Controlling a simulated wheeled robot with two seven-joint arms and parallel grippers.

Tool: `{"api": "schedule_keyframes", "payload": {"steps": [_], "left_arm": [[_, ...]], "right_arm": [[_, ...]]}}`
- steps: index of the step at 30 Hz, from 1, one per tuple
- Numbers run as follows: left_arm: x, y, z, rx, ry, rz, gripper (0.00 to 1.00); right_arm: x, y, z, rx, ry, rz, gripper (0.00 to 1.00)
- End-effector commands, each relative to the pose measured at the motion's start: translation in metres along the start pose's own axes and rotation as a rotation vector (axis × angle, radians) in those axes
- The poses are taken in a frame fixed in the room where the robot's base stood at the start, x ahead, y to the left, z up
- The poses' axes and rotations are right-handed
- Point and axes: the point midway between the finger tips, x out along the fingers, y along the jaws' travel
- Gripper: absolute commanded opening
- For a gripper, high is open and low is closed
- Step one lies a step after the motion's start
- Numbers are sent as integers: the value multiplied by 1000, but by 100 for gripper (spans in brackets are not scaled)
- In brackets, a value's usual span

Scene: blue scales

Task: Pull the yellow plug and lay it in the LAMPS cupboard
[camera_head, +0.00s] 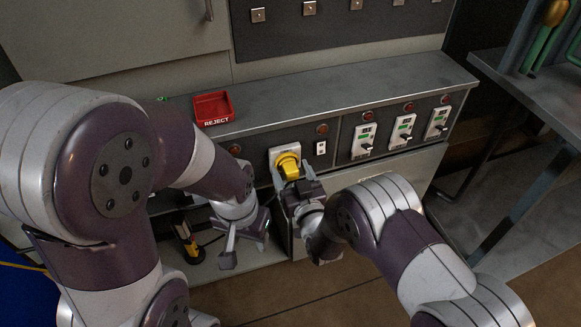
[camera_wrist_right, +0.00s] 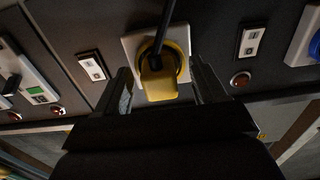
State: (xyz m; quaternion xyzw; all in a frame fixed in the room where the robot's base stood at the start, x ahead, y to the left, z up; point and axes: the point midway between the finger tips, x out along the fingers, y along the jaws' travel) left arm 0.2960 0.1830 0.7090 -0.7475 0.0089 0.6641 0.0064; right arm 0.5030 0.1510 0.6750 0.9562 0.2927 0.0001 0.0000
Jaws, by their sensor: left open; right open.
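The yellow plug (camera_head: 288,166) sits in a white socket on the front panel of the grey bench. In the right wrist view the plug (camera_wrist_right: 158,82) has a dark cable running from it, and its socket plate (camera_wrist_right: 130,45) shows behind. My right gripper (camera_head: 296,184) is open at the plug, with one finger on each side; I cannot tell whether they touch it. My left gripper (camera_head: 243,245) is open and empty, lower and to the left, in front of the open space under the bench. No LAMPS label can be read in these views.
A red REJECT tray (camera_head: 213,108) stands on the bench top (camera_head: 330,90). Several white switch units (camera_head: 402,131) are on the panel to the right. A dark and yellow object (camera_head: 187,243) is in the space under the bench. A grey table (camera_head: 545,90) stands at the right.

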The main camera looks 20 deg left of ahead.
Motion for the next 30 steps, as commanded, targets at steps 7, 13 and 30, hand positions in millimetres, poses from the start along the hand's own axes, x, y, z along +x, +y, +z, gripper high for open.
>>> {"api": "schedule_keyframes", "payload": {"steps": [7, 13, 30], "left_arm": [[1, 0, 0, 0, 0, 0, 51], [1, 0, 0, 0, 0, 0, 51], [-4, 0, 0, 0, 0, 0, 51]], "right_arm": [[0, 0, 0, 0, 0, 0, 70], [0, 0, 0, 0, 0, 0, 60], [-10, 0, -1, 0, 0, 0, 0]]}}
